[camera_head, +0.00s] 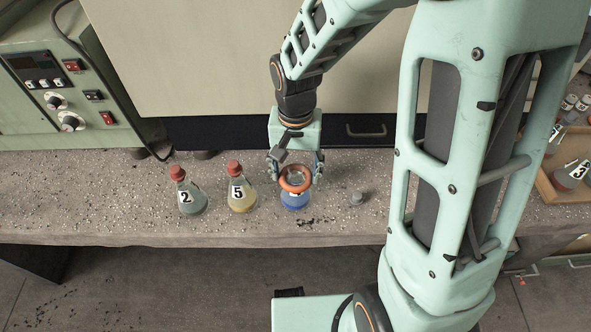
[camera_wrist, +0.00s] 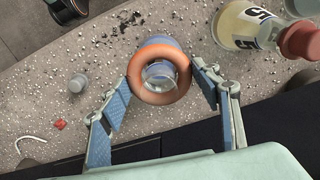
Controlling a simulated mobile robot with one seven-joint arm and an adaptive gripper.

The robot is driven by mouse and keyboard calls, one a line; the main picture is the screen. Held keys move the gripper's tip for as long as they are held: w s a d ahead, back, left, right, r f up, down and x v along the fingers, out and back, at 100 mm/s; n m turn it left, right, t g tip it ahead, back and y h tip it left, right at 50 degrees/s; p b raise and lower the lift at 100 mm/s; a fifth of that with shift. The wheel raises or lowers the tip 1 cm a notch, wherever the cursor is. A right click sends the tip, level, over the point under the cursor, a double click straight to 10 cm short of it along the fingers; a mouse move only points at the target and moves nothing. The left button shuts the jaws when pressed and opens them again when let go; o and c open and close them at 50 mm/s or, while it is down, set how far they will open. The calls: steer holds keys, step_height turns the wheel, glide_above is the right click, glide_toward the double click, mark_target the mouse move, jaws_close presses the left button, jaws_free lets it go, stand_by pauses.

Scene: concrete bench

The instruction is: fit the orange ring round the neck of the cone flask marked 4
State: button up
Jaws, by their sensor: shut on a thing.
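The orange ring (camera_head: 295,189) is held between the fingers of my gripper (camera_head: 295,168). It also shows in the wrist view (camera_wrist: 142,93), with a fingertip on either side. A clear flask with blue liquid (camera_head: 295,203) stands upright on the bench directly under it. Its glass mouth (camera_wrist: 160,72) shows through the ring's hole in the wrist view. The ring looks lined up with the neck, but I cannot tell whether it sits around the neck or just above it. No number shows on this flask, so I cannot read whether it is the 4.
Left of it stand red-stoppered flasks marked 5 (camera_head: 240,200) and 2 (camera_head: 190,200). A small grey stopper-like piece (camera_head: 357,198) lies to the right. A wooden tray (camera_head: 545,185) with a flask marked 3 (camera_head: 568,178) is at far right. The bench's front edge is close.

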steer(key=shift+f, duration=0.4)
steer(key=o, duration=1.4)
steer(key=o, duration=0.4)
steer(key=shift+o, duration=0.2)
steer(key=shift+r, duration=0.2)
steer(key=shift+r+p, duration=3.15)
steer(key=shift+r, duration=0.95)
